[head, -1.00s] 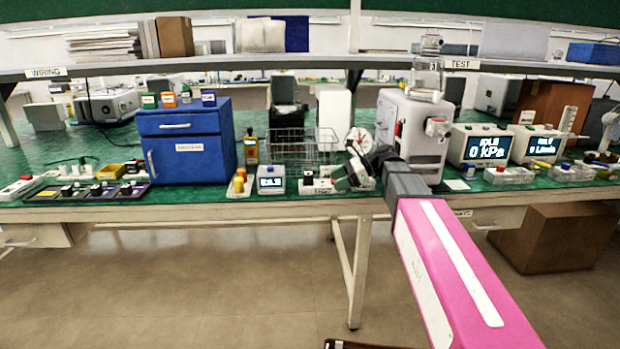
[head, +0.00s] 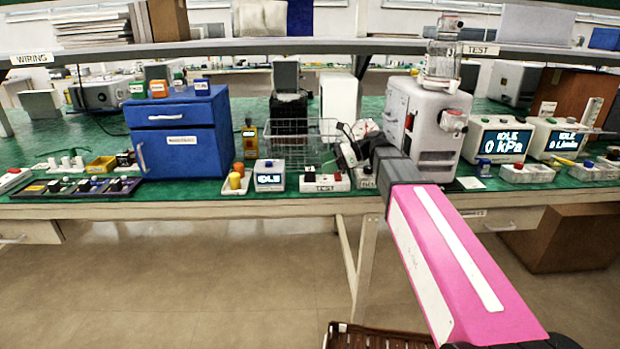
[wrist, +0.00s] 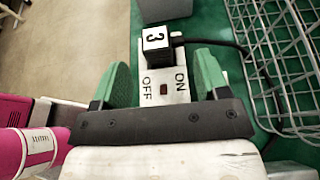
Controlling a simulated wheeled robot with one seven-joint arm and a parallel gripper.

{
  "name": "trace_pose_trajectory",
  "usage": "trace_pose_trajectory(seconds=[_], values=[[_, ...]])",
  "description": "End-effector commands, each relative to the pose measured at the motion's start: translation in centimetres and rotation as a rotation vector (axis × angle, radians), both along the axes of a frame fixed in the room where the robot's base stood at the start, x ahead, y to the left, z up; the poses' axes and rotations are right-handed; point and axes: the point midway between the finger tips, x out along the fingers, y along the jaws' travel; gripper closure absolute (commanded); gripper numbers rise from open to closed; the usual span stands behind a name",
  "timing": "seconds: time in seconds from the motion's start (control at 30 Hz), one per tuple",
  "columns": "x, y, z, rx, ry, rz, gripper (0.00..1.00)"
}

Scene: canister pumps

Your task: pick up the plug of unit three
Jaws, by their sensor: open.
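In the wrist view, a black plug with a white label reading 3 (wrist: 156,40) sits at the far end of a white socket strip (wrist: 177,87) marked OFF and ON. A black cable runs from it to the right. My gripper (wrist: 160,66) is open, its two green fingers on either side of the strip. The plug is just beyond the fingertips, roughly centred between them, and nothing is held. In the head view my gripper (head: 343,160) is at the bench's front, by the wire basket.
The wire basket (wrist: 275,50) stands close to the right finger. A grey block (wrist: 165,8) lies beyond the plug.

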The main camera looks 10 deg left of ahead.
Motion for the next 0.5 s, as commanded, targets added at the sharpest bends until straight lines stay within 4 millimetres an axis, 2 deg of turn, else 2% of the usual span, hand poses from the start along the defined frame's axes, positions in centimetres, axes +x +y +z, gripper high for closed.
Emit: trace_pose_trajectory(seconds=[0.17, 0.5], values=[[-0.3, 0.9, -0.4, 0.000, 0.000, -0.001, 0.32], [-1.6, 4.7, -1.9, -0.001, 0.000, 0.000, 0.32]])
